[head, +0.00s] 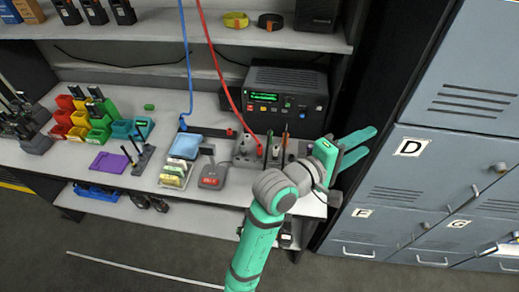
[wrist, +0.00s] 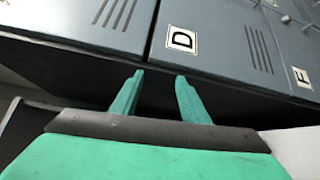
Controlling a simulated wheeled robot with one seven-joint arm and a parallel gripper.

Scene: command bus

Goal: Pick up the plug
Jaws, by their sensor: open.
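Two cable ends could be the plug, and I cannot tell which is meant. A blue connector (head: 183,124) stands on the bench at the end of a blue cord that hangs from above. My gripper (head: 370,141) is open and empty, past the bench's right end and in front of the lockers. It is well to the right of both connectors. The wrist view shows its two green fingers apart (wrist: 160,77) with nothing between them, and no plug.
A dark radio unit (head: 285,97) stands at the back of the bench. Coloured bins (head: 85,118), a purple sheet (head: 109,162) and a small grey device with a red display (head: 212,176) are further left. Lockers (head: 450,160) stand close on the right.

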